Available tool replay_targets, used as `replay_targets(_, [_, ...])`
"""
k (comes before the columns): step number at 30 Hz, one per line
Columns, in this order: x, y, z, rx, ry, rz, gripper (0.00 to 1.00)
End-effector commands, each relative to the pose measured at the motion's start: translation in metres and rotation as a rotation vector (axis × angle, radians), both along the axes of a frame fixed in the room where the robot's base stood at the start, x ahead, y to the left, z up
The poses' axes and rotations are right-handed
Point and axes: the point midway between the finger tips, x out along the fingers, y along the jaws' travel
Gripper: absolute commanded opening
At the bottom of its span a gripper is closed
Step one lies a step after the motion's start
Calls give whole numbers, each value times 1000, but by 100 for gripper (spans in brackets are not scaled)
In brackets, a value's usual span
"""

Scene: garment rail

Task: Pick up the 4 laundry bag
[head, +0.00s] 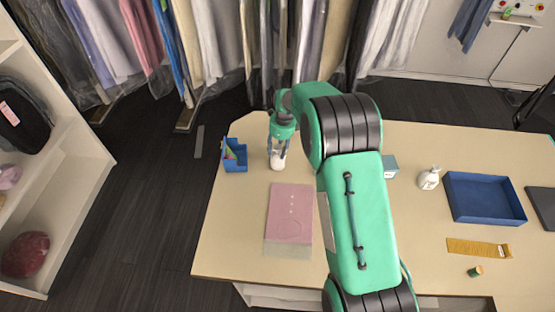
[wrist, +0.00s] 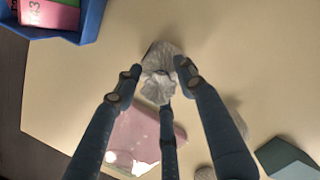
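A small white crumpled bag (head: 277,162) is at the left part of the table, near the back edge, just right of a blue bin. It also shows in the wrist view (wrist: 160,74), wrinkled and pale. My gripper (head: 279,148) points down over the bag, its dark fingers around it. In the wrist view my three-fingered gripper (wrist: 160,80) has a fingertip close on the left, right and lower sides of the bag. I cannot tell whether the fingers press on it. The bag's underside is hidden.
The blue bin (head: 235,157) holds small colourful items. A folded pink garment (head: 290,215) lies nearer on the table (head: 225,240). Hanging clothes (head: 205,45) line the back.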

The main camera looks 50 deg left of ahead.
Motion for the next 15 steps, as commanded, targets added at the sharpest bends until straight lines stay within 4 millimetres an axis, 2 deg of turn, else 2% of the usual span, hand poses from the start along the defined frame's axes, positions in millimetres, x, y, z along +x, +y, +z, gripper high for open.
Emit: replay_targets(15, [0,1,-4,0,0,0,40])
